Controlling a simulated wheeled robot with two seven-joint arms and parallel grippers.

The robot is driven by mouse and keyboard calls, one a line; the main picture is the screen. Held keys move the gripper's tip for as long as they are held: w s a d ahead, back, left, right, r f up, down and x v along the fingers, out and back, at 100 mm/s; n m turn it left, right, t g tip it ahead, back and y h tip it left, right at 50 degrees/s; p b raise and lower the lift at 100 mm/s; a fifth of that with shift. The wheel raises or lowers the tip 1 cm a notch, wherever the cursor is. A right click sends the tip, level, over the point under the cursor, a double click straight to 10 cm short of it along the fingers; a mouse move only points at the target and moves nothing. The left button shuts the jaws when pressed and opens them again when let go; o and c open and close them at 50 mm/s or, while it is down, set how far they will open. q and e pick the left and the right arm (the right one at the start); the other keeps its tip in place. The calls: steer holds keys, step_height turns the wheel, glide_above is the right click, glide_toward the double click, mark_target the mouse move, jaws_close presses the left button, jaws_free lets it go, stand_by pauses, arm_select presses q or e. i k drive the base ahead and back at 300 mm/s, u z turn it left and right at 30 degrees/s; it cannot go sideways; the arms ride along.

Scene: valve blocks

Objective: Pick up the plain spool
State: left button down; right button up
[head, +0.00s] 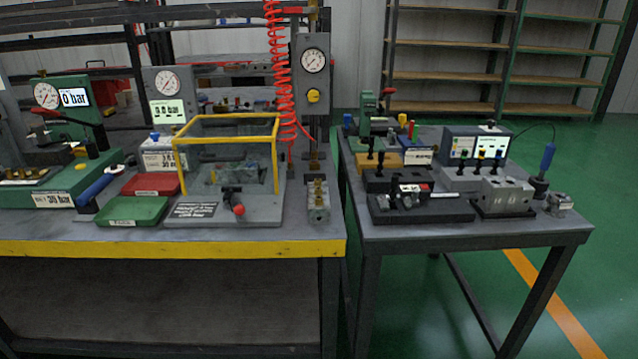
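I cannot pick out the plain spool with certainty at this size. Small dark parts (405,196) lie on a black block (420,210) at the front of the right table, but I cannot tell whether one is a spool. Behind it, another dark block (385,181) has black upright parts on it. A grey block with round holes (505,196) sits to their right. Neither of my grippers is in view.
The left table (270,248) has a yellow front edge and holds a yellow-framed clear enclosure (227,120), a red tray (151,184), a green tray (133,211) and gauges. A gap separates it from the right table (470,240). Empty shelves (460,76) stand behind.

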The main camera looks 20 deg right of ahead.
mark_target(393, 182)
steer(key=u, duration=0.2)
steer(key=i, duration=0.9)
steer(key=z, duration=0.85)
steer(key=i, duration=0.35)
steer(key=z, duration=0.25)
